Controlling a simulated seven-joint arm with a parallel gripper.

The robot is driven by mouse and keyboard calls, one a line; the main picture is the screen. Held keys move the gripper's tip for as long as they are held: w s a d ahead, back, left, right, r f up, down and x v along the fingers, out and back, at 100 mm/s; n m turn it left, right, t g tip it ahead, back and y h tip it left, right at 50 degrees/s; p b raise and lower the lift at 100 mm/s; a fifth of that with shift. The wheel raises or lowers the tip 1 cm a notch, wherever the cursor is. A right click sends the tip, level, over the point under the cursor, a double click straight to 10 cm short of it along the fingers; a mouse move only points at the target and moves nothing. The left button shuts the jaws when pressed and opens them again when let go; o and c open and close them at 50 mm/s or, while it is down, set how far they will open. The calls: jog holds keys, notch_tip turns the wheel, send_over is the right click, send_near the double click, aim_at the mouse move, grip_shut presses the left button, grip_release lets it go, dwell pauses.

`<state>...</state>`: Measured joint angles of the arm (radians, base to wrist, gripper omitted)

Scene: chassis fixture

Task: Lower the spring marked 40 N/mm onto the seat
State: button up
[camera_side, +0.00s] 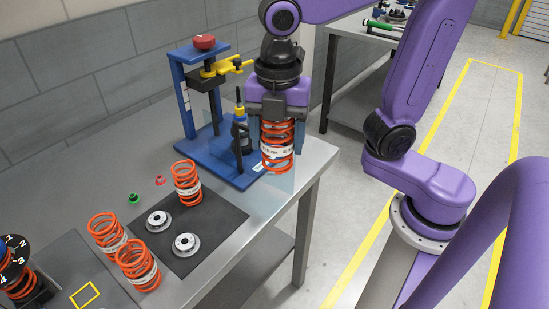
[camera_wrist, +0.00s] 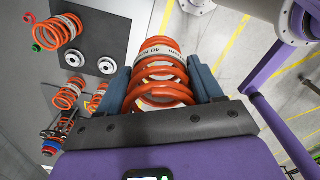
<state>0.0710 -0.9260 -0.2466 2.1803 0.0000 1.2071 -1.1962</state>
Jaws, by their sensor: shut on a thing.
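My gripper (camera_side: 277,118) is shut on an orange coil spring (camera_side: 277,158) with a white label band, held upright beside the blue press fixture (camera_side: 215,157). In the wrist view the spring (camera_wrist: 160,72) sits between the two blue-grey fingers, and its band reads 40, partly upside down. The spring's lower end is by a clear panel at the fixture's right side; I cannot tell whether it touches anything. No seat is clearly visible under it. Two silver flanged discs (camera_side: 186,245) lie on the dark mat; I cannot tell if either is a seat.
Another spring (camera_side: 187,183) stands on the dark mat (camera_side: 218,217), and two more (camera_side: 138,265) are at the front left. The fixture has a yellow clamp (camera_side: 222,68), a red knob (camera_side: 204,42) and a black upright part (camera_side: 240,135). Small green (camera_side: 134,198) and red rings lie nearby.

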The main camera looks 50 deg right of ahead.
notch_tip(320, 180, up, 8)
jog(key=m, duration=0.6)
send_over(239, 102)
notch_tip(239, 102, down, 4)
jog(key=shift+f, duration=2.3)
jog(key=shift+f, duration=0.1)
jog(key=shift+f, duration=2.6)
jog(key=shift+f, duration=0.15)
